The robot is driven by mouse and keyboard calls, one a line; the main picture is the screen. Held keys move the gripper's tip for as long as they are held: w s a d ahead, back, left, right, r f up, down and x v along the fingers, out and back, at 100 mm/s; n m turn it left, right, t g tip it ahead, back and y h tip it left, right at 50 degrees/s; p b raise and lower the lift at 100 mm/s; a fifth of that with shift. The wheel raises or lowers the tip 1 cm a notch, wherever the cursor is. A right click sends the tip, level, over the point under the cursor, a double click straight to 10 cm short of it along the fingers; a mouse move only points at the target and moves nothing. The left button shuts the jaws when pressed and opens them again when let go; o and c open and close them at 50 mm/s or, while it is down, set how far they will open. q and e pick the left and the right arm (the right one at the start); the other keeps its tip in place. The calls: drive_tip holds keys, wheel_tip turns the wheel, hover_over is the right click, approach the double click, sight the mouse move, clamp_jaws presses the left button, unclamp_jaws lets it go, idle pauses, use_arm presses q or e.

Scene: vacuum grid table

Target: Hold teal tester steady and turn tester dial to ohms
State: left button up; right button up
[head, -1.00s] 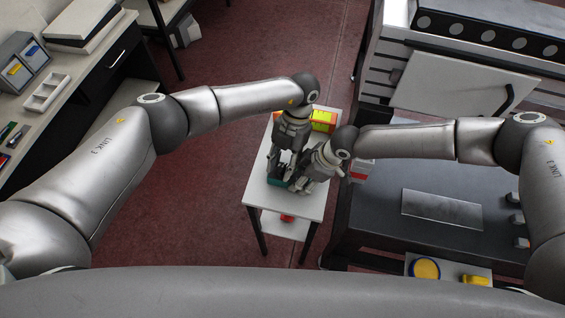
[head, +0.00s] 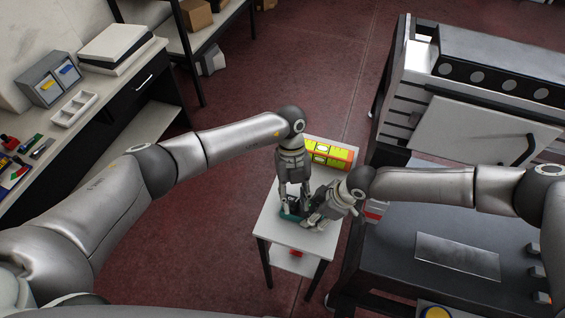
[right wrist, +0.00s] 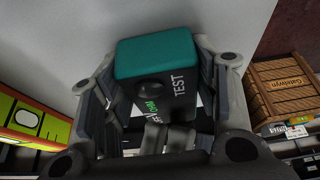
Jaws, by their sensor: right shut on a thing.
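The teal tester (head: 287,214) sits on the small white table, mostly hidden by my grippers. The right wrist view shows its teal end (right wrist: 165,56) and a dark face with a round dark dial (right wrist: 149,91) and the lettering "TEST" and "OHM". My right gripper (head: 303,217) is shut on the tester, with its fingers on either side of it. My left gripper (head: 293,206) points down over the tester from above, its fingers looking apart. Whether it touches the dial is hidden, and the dial's pointer cannot be read.
A yellow-green and orange-red box (head: 329,154) stands at the back of the white table (head: 268,238). A dark workbench (head: 400,250) is close on the right. A wooden crate (right wrist: 285,85) shows in the right wrist view. Red floor lies left of the table.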

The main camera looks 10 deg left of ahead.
sight(295, 202)
use_arm(q)
drive_tip(key=n+h, duration=0.1)
drive_tip(key=n, duration=0.1)
drive_tip(key=n+t, duration=0.1)
drive_tip(key=n, duration=0.2)
drive_tip(key=shift+s+a+h, duration=0.1)
drive_tip(key=shift+s+h, duration=0.05)
drive_tip(key=shift+h, duration=0.25)
drive_tip(key=shift+a+r+n, duration=0.1)
drive_tip(key=shift+r+n, duration=0.15)
drive_tip(key=shift+n, duration=0.35)
drive_tip(key=v, duration=1.1)
drive_tip(key=shift+a+r, duration=0.15)
drive_tip(key=shift+r, duration=0.05)
drive_tip(key=s+d+m+t+y, duration=0.3)
drive_tip(key=d+m, duration=0.1)
drive_tip(key=m, duration=1.1)
drive_tip(key=shift+m, duration=0.3)
wheel_tip(295, 202, down, 11)
drive_tip(key=shift+s, duration=0.1)
drive_tip(key=shift+c, duration=0.3)
clamp_jaws()
